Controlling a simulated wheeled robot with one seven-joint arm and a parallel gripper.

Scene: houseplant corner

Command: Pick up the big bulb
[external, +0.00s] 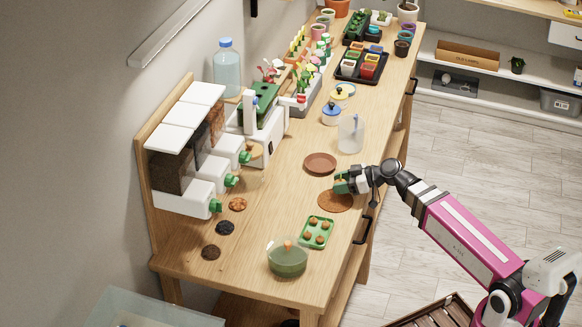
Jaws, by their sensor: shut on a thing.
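My gripper (342,184) is at the right side of the wooden bench, over a round orange-brown mat (335,202). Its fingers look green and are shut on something. The fingers and the small size of the picture hide what that is. A green tray (317,245) in front of the mat holds several small brown bulbs (320,240) in its cups. Which bulb is the big one cannot be told from this view.
A brown saucer (320,162) lies just behind my gripper, with a clear jug (351,133) beyond it. A glass bowl with green contents (287,262) stands at the bench's front. White dispensers (187,190) and small soil heaps (225,228) are at the left.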

